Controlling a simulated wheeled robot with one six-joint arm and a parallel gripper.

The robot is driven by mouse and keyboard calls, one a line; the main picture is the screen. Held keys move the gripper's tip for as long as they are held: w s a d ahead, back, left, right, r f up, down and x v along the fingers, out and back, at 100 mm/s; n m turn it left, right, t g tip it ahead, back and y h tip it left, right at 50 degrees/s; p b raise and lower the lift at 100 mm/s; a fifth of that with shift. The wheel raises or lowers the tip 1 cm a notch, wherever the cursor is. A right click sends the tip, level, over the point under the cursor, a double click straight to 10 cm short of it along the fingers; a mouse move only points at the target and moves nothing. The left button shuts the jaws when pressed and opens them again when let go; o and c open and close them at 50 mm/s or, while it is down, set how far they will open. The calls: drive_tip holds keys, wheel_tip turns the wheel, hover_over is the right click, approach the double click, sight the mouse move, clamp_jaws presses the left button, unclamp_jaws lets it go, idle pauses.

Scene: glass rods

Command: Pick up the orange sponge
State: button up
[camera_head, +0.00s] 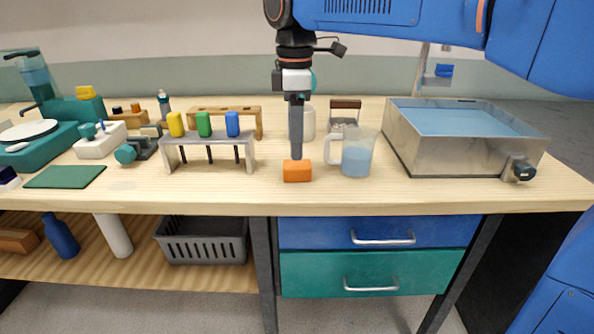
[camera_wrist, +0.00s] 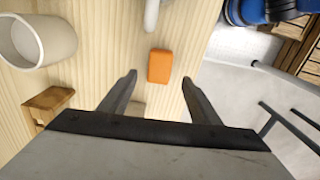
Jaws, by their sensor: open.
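The orange sponge (camera_head: 297,172) is a small block lying on the wooden tabletop near its front edge, left of the measuring jug. In the wrist view the sponge (camera_wrist: 160,66) lies ahead of the fingertips, roughly centred between them. My gripper (camera_head: 296,156) points down just above and behind the sponge in the head view. In the wrist view my gripper (camera_wrist: 160,76) has its two fingers spread apart with nothing between them. I cannot tell the exact height of the fingertips above the sponge.
A measuring jug with blue liquid (camera_head: 357,155) stands close to the right of the sponge. A metal rack (camera_head: 209,140) with coloured-top rods stands to the left. A metal water bath (camera_head: 440,155) sits further right. The tabletop's front strip (camera_head: 240,193) is clear.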

sight(297, 163)
drive_tip(key=shift+w+d+f, duration=0.1)
drive_tip(key=shift+f, duration=1.65)
drive_tip(key=shift+d+f, duration=0.1)
drive_tip(key=shift+f, duration=1.65)
drive_tip(key=c, duration=1.1)
